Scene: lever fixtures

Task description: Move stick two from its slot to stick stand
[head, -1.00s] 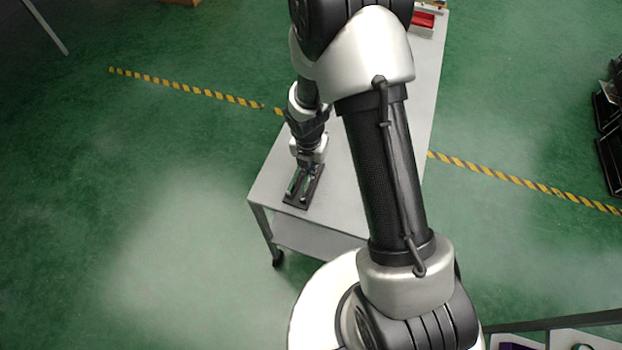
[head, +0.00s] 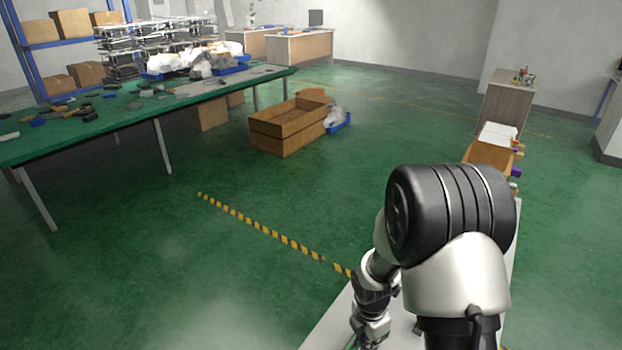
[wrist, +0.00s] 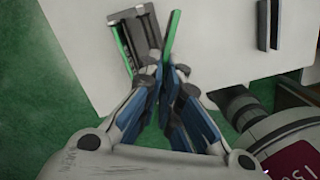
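In the wrist view, my gripper (wrist: 166,70) is closed around a green stick (wrist: 173,32), held between its blue-padded fingers. The stick's upper end points up in the picture, just right of a dark slotted fixture (wrist: 146,22). Another green stick (wrist: 122,47) lies along the fixture's left side. The fingers partly hide the fixture's lower end. How high the held stick is above the table cannot be told. In the head view, my gripper is at the bottom edge, largely cut off. A second dark fixture (wrist: 268,25), possibly the stick stand, is at the upper right of the wrist view.
Both fixtures are on a pale table (wrist: 215,40), with clear surface between them. Its left edge drops to the green floor. In the head view, a workbench (head: 110,115) with loose parts and wooden crates (head: 287,125) stand farther off.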

